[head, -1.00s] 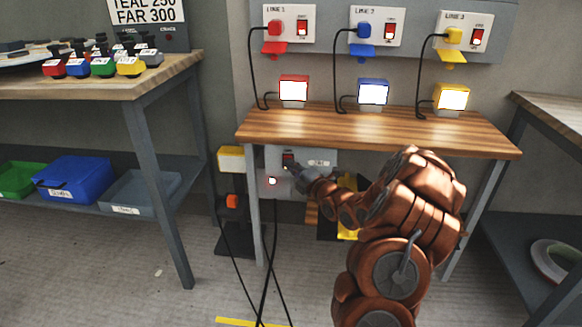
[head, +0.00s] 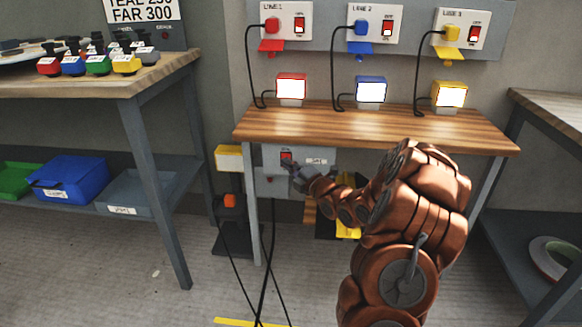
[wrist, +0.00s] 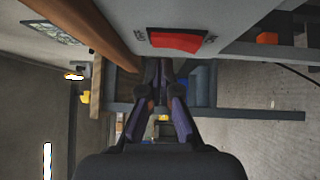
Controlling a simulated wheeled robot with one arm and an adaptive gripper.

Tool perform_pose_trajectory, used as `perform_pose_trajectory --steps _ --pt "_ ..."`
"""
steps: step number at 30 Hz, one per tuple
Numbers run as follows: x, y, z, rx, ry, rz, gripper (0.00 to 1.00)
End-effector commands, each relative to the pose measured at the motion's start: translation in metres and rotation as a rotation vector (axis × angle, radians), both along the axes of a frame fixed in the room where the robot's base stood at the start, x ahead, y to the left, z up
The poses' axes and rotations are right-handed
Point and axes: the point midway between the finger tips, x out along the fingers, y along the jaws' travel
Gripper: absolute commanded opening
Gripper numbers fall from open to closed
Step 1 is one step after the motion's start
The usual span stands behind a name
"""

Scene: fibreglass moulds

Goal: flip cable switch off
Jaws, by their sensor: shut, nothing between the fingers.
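A grey panel (head: 318,158) is under the middle bench, with a red rocker switch (head: 286,156) at its upper left. Below the switch is a small indicator (head: 271,180), which is dark. Black cables (head: 268,250) hang from the panel to the floor. My gripper (head: 289,166) is shut and empty, with its tips just below the switch. In the wrist view the red rocker (wrist: 176,41) lies in its frame just above the closed fingertips (wrist: 163,72). I cannot tell whether the tips touch it.
Above the bench top (head: 370,130) are three lit lamps, red (head: 291,87), blue (head: 371,90) and yellow (head: 449,95), below three line switches. A table leg (head: 251,215) stands just left of the panel. A yellow box (head: 229,158) is beside it.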

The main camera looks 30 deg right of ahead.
Motion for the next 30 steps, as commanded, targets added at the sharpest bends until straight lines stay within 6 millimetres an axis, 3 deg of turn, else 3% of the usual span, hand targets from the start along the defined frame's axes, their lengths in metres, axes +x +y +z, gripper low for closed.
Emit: perform_pose_trajectory --steps 8,30 --pt "-0.014 0.02 -0.001 -0.001 0.0 0.006 0.0" --pt "-0.101 0.007 0.01 -0.001 0.003 0.002 0.0"
